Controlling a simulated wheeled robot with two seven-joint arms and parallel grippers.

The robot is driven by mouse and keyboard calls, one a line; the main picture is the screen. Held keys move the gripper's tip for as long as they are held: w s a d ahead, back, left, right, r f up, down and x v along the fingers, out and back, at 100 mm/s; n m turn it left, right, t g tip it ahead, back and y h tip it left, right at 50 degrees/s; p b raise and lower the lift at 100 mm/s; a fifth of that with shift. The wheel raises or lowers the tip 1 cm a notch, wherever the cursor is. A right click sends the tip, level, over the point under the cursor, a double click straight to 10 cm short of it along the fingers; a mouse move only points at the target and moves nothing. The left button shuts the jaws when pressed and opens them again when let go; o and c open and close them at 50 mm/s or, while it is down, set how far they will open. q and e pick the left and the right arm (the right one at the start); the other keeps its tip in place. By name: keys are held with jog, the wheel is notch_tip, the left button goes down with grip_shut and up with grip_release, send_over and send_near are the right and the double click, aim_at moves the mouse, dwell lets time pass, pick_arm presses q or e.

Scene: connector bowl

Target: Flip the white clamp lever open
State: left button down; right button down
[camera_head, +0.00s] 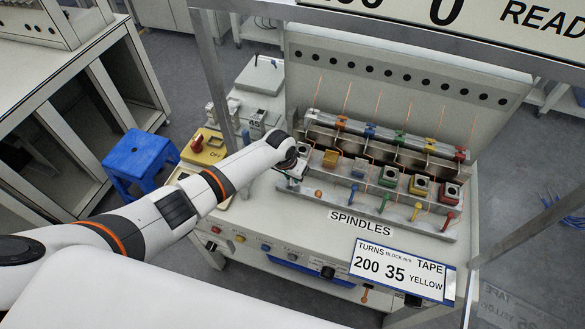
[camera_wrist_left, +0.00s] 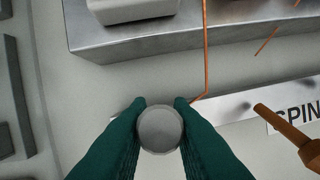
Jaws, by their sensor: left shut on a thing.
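My left gripper (camera_head: 293,172) reaches the left end of the spindle row in the head view. In the left wrist view its green fingers (camera_wrist_left: 160,103) are shut around a round, pale grey knob (camera_wrist_left: 160,130), seen end-on. This appears to be the end of the white clamp lever; the rest of the lever is hidden behind the knob and fingers. My right gripper is not in view.
An orange lever (camera_wrist_left: 290,130) lies just right of the fingers. Blue (camera_head: 352,195), green (camera_head: 383,203) and red (camera_head: 447,220) levers stand farther right along the metal rail. A copper wire (camera_wrist_left: 205,50) runs close to the right finger. The SPINDLES label (camera_head: 360,223) is in front.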

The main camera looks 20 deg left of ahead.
aim_at(291, 182)
pick_arm(q)
jog(key=shift+s+r+t+p, duration=0.2)
jog(key=shift+s+t+p, duration=0.3)
jog(key=shift+t+p, duration=0.35)
jog(key=shift+s+t, duration=0.2)
jog(key=shift+t, duration=0.25)
jog(key=shift+s+f+t, duration=0.25)
jog(key=shift+t, duration=0.65)
jog(key=shift+s+f+t+b, duration=0.15)
jog(key=shift+s+t+b, duration=0.1)
jog(key=shift+t+b, duration=0.45)
jog(key=shift+s+f+t+b, duration=0.15)
jog(key=shift+s+t+b, duration=0.1)
jog(key=shift+t+b, duration=0.5)
jog(key=shift+s+m+t+b, duration=0.2)
jog(key=shift+m+t+b, duration=0.1)
jog(key=shift+t+b, duration=0.65)
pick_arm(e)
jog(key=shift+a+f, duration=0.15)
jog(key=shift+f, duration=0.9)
